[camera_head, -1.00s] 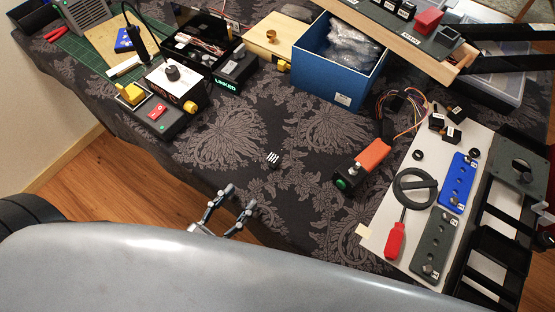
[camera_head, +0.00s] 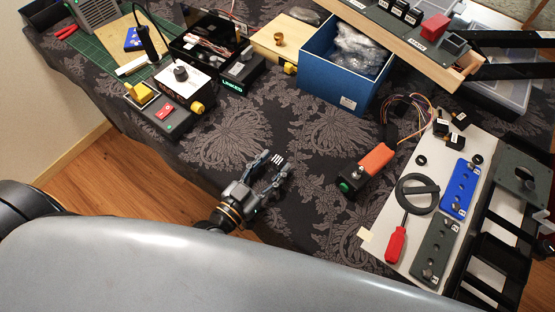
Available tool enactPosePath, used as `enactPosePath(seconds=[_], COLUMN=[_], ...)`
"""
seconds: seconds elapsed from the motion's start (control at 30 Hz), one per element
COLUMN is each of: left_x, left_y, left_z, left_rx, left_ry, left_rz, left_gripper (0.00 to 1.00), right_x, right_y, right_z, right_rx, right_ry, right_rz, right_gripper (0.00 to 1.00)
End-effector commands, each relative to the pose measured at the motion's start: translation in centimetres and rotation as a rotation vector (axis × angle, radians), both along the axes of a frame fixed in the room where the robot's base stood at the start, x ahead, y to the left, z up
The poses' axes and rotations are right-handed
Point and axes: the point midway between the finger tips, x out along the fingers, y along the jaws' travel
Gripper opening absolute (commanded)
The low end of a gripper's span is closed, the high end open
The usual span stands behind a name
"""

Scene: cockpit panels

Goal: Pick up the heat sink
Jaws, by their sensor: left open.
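The heat sink (camera_head: 277,159) is a small black block with white-looking fins, lying on the dark patterned tablecloth near the front edge of the table. My left gripper (camera_head: 276,163) reaches in from the front edge, open, with its two fingertips close to the heat sink. The heat sink shows between or just beyond the fingertips. I cannot tell whether the fingers touch it, and part of it is hidden. My right gripper is not in view.
A green-tipped orange and black device (camera_head: 367,168) lies to the right. A white board (camera_head: 372,238) with tools and plates is further right. A blue box (camera_head: 325,82) stands behind. The control boxes (camera_head: 160,110) are at left. The cloth around the heat sink is clear.

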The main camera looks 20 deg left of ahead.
Motion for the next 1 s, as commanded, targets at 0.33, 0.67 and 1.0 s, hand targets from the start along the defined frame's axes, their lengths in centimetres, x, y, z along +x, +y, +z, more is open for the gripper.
enactPosePath(seconds=[0.33,0.67,1.0], left_x=[0.0,0.0,-0.2], left_y=[0.0,0.0,0.1], left_z=[0.0,0.1,3.7], left_rx=[0.000,0.000,-0.002], left_ry=[0.000,0.000,0.000], left_rz=[0.000,0.000,0.003], left_gripper=[0.00,0.00,0.00], right_x=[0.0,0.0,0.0], right_y=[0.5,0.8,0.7], right_z=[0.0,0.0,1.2], right_rx=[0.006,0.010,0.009], right_ry=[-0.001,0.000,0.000], right_rz=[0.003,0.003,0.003], right_gripper=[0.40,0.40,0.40])
